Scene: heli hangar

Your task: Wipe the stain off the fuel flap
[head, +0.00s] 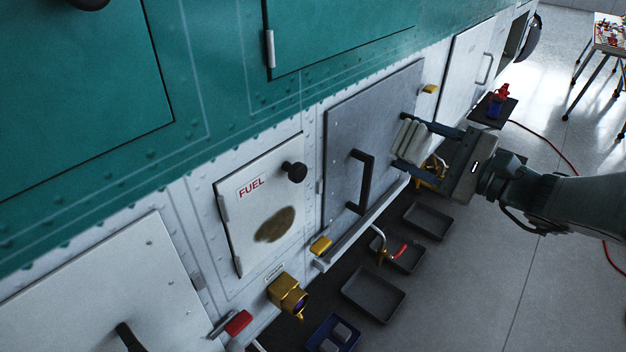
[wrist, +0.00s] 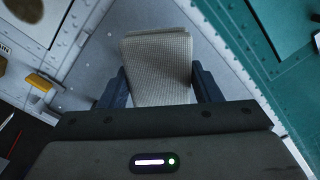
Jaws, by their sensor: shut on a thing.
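The white fuel flap (head: 240,215) with red FUEL lettering and a black knob is shut on the helicopter's side in the head view. A brown stain (head: 275,225) lies on its lower right part. My gripper (head: 422,142) is in front of the grey panel to the right of the flap, apart from the flap. It is shut on a folded pale cloth (head: 410,140). In the wrist view the cloth (wrist: 157,65) stands between the two dark fingers. Part of the stain (wrist: 24,10) shows at the wrist view's top left corner.
The grey panel (head: 345,130) has a protruding black handle (head: 362,180). A ledge (head: 360,235) and a brass fitting (head: 288,295) stick out below. Dark trays (head: 373,295) lie on the floor. A small shelf (head: 510,105) holds a red and blue bottle (head: 497,101).

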